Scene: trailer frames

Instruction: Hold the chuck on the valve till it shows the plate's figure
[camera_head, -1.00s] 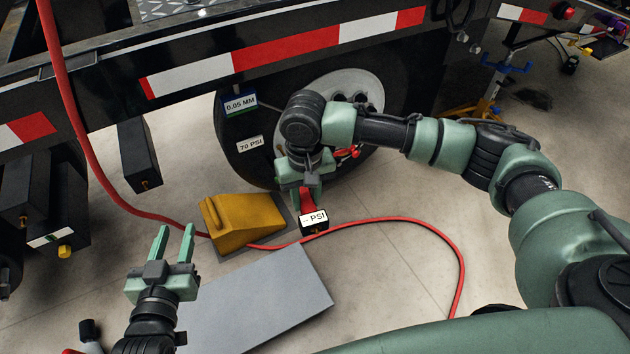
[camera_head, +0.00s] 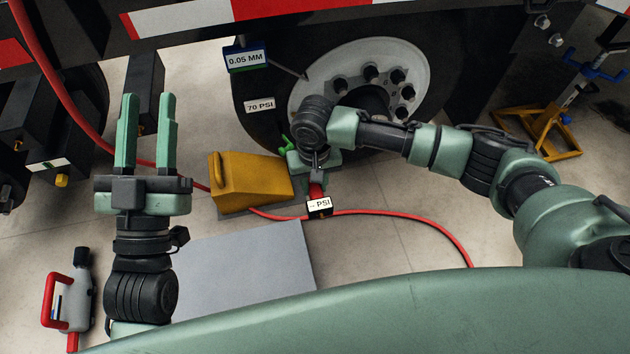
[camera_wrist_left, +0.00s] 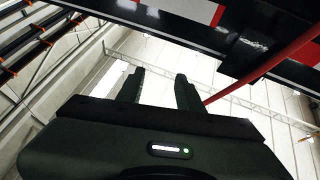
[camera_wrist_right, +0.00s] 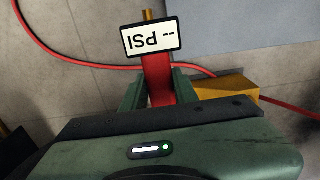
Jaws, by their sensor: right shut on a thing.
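The red chuck (camera_wrist_right: 157,78) has a white display (camera_wrist_right: 151,37) reading "-- PSI", upside down in the right wrist view. My right gripper (camera_wrist_right: 157,88) is shut on its red body. In the head view the display (camera_head: 319,206) hangs below the right gripper (camera_head: 315,168), in front of the tyre (camera_head: 255,130). The white plate (camera_head: 260,105) on the tyre reads "70 PSI". I cannot make out the valve or any contact with it; my right wrist covers part of the wheel (camera_head: 410,65). My left gripper (camera_head: 147,105) is open and empty, pointing toward the trailer.
A yellow chock (camera_head: 250,180) stands before the tyre. A red hose (camera_head: 420,219) crosses the floor. A grey flat panel (camera_head: 245,260) lies nearer. A grey tool with red handle (camera_head: 75,300) is lower left; a yellow stand (camera_head: 550,125) right.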

